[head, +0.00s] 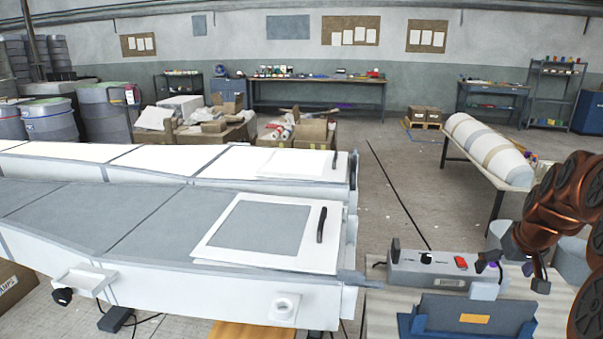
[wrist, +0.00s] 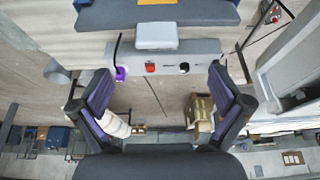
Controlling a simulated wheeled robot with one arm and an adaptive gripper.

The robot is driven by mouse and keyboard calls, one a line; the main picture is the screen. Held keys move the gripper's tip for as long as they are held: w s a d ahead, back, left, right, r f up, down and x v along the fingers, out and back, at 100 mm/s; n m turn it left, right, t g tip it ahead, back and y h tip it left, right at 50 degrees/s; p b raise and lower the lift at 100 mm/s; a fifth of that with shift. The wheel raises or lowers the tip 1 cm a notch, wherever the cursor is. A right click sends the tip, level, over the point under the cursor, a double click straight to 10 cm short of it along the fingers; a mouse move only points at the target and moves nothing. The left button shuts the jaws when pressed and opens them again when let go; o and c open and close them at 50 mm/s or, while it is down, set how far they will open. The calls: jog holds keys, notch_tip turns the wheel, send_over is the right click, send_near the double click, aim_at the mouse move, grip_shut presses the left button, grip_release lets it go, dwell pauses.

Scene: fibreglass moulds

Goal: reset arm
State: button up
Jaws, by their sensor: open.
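My copper-coloured arm (head: 560,205) comes in at the right of the head view, bent, with its end low over the bench on the right. My gripper (head: 514,274) is at the right end of the grey control box (head: 430,270). In the wrist view my gripper (wrist: 160,92) shows two dark fingers with purple pads, spread wide with nothing between them. The control box (wrist: 185,58) appears beyond the fingers, with a red button (wrist: 151,67) and a black knob (wrist: 184,68). I cannot tell whether the gripper touches the box.
A blue holder (head: 470,315) with a yellow label stands in front of the box. A long grey mould (head: 150,215) with a white-framed panel and black handle fills the left. A table (head: 480,165) with a pale cylindrical mould (head: 487,146) stands behind. Open floor (head: 390,190) lies between.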

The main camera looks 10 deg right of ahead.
jog(key=s+a+r+n+g+y+p, duration=0.1)
jog(key=s+a+p, duration=0.15)
jog(key=a, duration=0.95)
jog(key=s+a+r+n+g+y+p, duration=0.1)
jog(key=s+a, duration=0.3)
jog(key=a, duration=0.7)
jog(key=s+a+n+g+p, duration=0.1)
jog(key=s+a+g, duration=0.1)
jog(key=s+a, duration=0.4)
jog(key=s+a+f+g+p, duration=0.1)
jog(key=s+a, duration=0.5)
jog(key=s, duration=0.7)
jog(key=shift+a+f+n+g+h, duration=0.15)
jog(key=shift+f+n+g+h, duration=0.15)
jog(key=shift+n+g, duration=0.15)
